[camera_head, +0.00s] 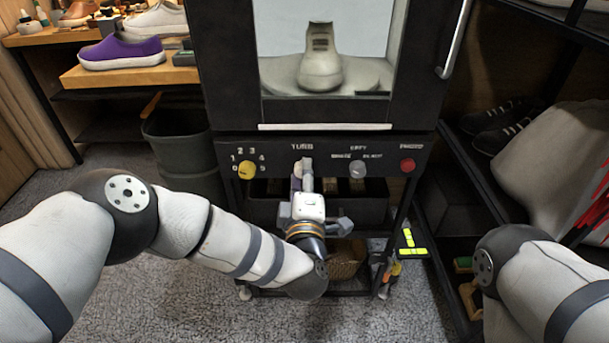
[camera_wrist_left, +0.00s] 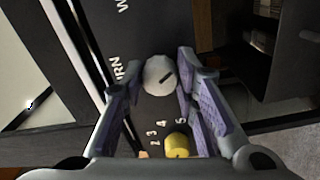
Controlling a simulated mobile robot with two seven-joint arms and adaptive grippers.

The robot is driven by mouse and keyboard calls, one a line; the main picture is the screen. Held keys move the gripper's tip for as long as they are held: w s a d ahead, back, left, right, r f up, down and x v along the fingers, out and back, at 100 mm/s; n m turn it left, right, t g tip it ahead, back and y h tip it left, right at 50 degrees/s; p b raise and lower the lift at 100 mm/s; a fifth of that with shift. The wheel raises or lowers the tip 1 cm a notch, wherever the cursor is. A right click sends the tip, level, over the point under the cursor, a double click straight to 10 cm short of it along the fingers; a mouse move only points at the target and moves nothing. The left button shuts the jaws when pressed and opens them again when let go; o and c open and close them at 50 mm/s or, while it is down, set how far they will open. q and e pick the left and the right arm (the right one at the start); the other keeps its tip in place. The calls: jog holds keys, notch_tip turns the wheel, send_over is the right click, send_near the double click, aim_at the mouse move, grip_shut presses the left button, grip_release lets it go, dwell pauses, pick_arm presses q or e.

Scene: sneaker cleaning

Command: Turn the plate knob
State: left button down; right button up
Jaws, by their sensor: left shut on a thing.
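The plate knob (camera_wrist_left: 160,75) is a round white knob with a dark slanted mark, on the black control panel (camera_head: 330,153) under the lettering that starts with "TUR". In the wrist view it sits between the two purple-padded fingers of my left gripper (camera_wrist_left: 159,78), which is shut on it. In the head view my left gripper (camera_head: 304,178) reaches up to the panel and mostly covers this knob. My right arm shows at the lower right of the head view, but its gripper is out of view.
A yellow knob (camera_head: 247,170) with numbers sits left of the gripper; a grey knob (camera_head: 357,169) and a red button (camera_head: 407,165) sit right. Above, a sneaker (camera_head: 320,65) stands on a round plate (camera_head: 368,78) behind a window. A dark bin (camera_head: 184,145) stands at left.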

pick_arm(q)
jog(key=c, duration=1.3)
grip_release()
jog(key=s, duration=1.2)
